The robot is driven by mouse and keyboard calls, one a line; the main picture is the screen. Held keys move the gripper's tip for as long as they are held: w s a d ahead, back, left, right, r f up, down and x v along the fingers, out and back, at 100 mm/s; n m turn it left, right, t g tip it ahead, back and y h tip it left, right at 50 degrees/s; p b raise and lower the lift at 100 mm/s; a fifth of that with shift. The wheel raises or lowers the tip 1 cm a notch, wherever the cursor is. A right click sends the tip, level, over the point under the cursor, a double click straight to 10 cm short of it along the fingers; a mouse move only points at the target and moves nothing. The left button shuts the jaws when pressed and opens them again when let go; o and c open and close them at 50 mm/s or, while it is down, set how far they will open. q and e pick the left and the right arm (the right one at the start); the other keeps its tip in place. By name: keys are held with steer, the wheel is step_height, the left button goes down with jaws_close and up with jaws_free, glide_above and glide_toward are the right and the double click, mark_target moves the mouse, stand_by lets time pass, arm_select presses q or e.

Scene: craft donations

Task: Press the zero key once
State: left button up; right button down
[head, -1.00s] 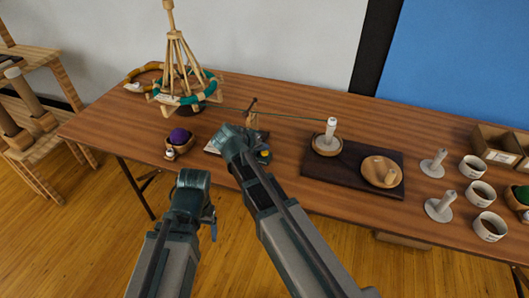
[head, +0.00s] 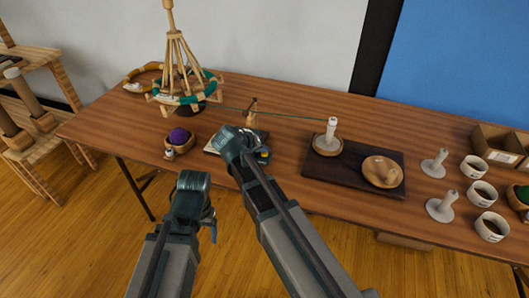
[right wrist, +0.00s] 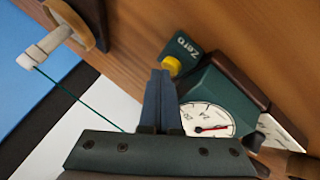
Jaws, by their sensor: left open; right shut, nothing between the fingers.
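The zero key shows as a yellow round button (right wrist: 171,65) beside a dark green block marked "Zero" (right wrist: 182,46) in the right wrist view. A green scale with a white dial and red needle (right wrist: 208,121) is next to it. My right gripper (right wrist: 160,76) is shut and empty, its tips right beside the yellow button; I cannot tell whether they touch it. My left gripper (head: 211,226) is open, low in front of the table, away from the scale.
A bowl with a purple ball (head: 179,136) is left of the scale.

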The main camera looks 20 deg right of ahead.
steer(key=shift+r+p, duration=0.9)
step_height(320, 180, up, 5)
steer(key=p, duration=0.5)
stand_by(0.7)
